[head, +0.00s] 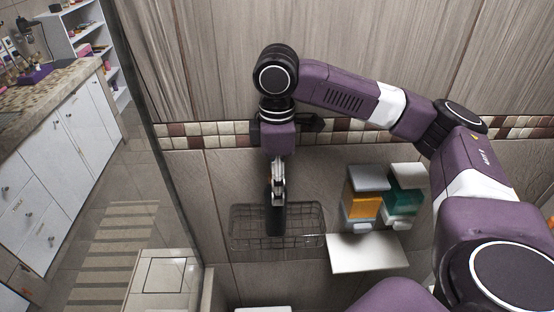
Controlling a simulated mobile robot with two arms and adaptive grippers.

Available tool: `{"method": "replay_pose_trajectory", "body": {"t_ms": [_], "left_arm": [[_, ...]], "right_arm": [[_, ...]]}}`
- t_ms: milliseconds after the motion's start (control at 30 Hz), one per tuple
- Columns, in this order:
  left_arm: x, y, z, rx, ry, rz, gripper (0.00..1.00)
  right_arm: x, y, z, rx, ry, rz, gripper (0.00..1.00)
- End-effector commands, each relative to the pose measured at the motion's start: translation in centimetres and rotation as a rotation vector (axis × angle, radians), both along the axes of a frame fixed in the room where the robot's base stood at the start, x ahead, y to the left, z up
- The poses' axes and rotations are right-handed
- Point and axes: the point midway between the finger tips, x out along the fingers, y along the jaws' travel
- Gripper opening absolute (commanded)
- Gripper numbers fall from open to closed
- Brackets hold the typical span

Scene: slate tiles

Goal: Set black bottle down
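The black bottle (275,219) is upright, in front of or inside a wire basket (304,229) on the tiled wall; I cannot tell whether its base touches the basket. My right gripper (278,186) comes down from above, its fingers at the top of the bottle and shut on it. The fingers hide the bottle's upper end. My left gripper is not in view.
Right of the basket, an orange dispenser (362,207) and a green dispenser (403,200) are on the wall above a white shelf (368,254). A glass panel (165,190) stands at the left, with white cabinets (65,160) beyond it.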

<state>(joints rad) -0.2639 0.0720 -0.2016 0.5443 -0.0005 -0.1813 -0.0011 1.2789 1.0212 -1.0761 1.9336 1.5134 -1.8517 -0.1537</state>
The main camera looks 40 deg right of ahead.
Motion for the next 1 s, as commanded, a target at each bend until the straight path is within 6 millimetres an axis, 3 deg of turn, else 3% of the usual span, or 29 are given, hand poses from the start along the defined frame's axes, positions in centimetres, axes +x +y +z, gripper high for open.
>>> {"method": "replay_pose_trajectory", "body": {"t_ms": [167, 400, 633, 1000], "left_arm": [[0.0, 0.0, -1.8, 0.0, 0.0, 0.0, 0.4], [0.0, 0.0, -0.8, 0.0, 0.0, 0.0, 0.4], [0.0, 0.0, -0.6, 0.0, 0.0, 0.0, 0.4], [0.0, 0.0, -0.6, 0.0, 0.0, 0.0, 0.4]], "right_arm": [[0.2, 0.1, 4.2, 0.003, -0.007, 0.002, 0.45], [0.1, 0.0, 7.7, -0.001, -0.003, 0.0, 0.45], [0.0, 0.0, 9.1, -0.001, -0.001, 0.0, 0.45], [0.0, 0.0, 9.2, 0.0, 0.0, 0.0, 0.45]]}}
